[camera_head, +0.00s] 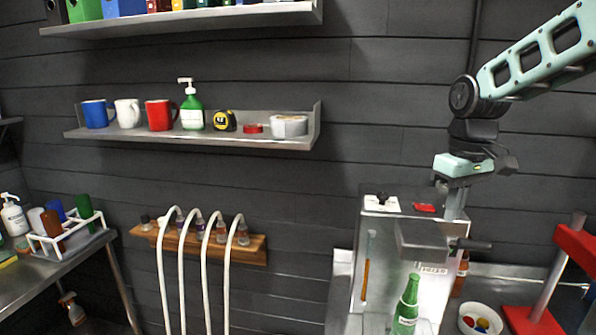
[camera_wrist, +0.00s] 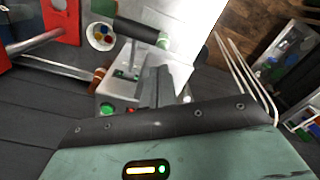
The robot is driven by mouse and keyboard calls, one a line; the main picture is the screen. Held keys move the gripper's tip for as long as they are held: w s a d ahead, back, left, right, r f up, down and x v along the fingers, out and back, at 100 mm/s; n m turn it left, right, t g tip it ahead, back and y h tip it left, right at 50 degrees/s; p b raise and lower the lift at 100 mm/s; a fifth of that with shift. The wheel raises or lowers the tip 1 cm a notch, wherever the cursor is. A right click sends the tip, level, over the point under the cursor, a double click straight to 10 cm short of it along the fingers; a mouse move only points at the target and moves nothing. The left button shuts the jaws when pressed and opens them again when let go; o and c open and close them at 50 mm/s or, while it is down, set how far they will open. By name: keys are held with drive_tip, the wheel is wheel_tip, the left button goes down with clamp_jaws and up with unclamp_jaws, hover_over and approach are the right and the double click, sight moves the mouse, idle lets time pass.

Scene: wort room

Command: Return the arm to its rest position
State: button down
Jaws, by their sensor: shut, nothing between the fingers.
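My arm reaches in from the upper right in the head view, its pale green links bent downward at a dark joint. My gripper (camera_head: 455,208) points down, shut and empty, just above or behind the top of a white machine (camera_head: 369,240). The head view does not show clearly whether it touches the machine. In the wrist view the dark fingers (camera_wrist: 156,88) are together over the machine with nothing between them. A green bottle (camera_head: 406,308) stands upright at the machine's front, below its grey head block (camera_head: 421,240).
A red press-like stand (camera_head: 533,319) and a bowl with coloured caps (camera_head: 480,319) are right of the machine. A wall shelf (camera_head: 190,135) holds mugs and a green pump bottle. White hoses (camera_head: 183,270) hang from a wooden rack at left. Open space lies before the wall.

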drive_tip(key=s+a+f+n, duration=0.1)
drive_tip(key=s+a+f, duration=0.1)
drive_tip(key=s+a, duration=0.6)
drive_tip(key=s+a+f+n, duration=0.1)
drive_tip(key=s+a+f, duration=0.15)
drive_tip(key=s, duration=0.45)
drive_tip(key=s+a+f+n, duration=0.1)
drive_tip(key=s+a+f, duration=0.15)
drive_tip(key=s, duration=0.55)
drive_tip(key=s+a+f+n, duration=0.1)
drive_tip(key=s+a, duration=0.2)
drive_tip(key=s, duration=0.4)
wheel_tip(320, 180, down, 14)
drive_tip(key=b, duration=1.4)
drive_tip(key=shift+w+d+f, duration=0.15)
drive_tip(key=shift+w+f, duration=0.05)
drive_tip(key=shift+w, duration=0.25)
